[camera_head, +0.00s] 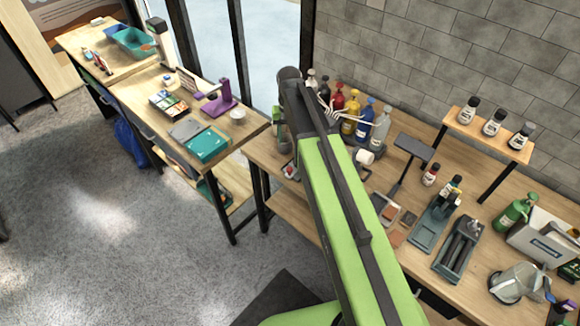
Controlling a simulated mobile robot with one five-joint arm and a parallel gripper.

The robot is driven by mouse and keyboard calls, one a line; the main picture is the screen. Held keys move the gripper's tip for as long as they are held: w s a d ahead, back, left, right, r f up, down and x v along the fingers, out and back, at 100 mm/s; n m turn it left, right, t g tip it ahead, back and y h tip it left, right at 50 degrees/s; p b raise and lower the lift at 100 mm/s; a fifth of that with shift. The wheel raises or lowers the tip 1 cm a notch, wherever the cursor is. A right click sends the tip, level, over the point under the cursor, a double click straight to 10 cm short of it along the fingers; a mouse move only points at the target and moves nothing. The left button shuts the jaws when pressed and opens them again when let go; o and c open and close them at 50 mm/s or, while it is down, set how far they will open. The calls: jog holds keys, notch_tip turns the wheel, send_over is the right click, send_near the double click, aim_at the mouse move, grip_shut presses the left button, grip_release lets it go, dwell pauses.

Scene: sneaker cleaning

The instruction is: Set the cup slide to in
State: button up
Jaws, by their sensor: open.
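No part in view can be made out for sure as the cup slide. A white cup-like piece (364,156) lies on the near bench, right of my arm and below the spray bottles. A purple stand (218,102) is on the left bench, with a small white round piece (237,115) beside it. My green arm reaches up from the bottom middle, and my gripper (290,88) is at its dark far end. Its fingers are hard to make out. It is open, with nothing seen held in it. The arm hides part of the near bench.
Several coloured spray bottles (352,112) stand along the wall. A raised wooden shelf (488,133) holds three small bottles. The grey floor (120,235) at left is clear.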

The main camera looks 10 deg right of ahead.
aim_at(289, 169)
notch_tip(289, 169, down, 17)
jog(key=b, duration=1.5)
jog(key=shift+r+b, duration=0.2)
jog(key=shift+b, duration=0.2)
jog(key=shift+r, duration=0.1)
grip_shut()
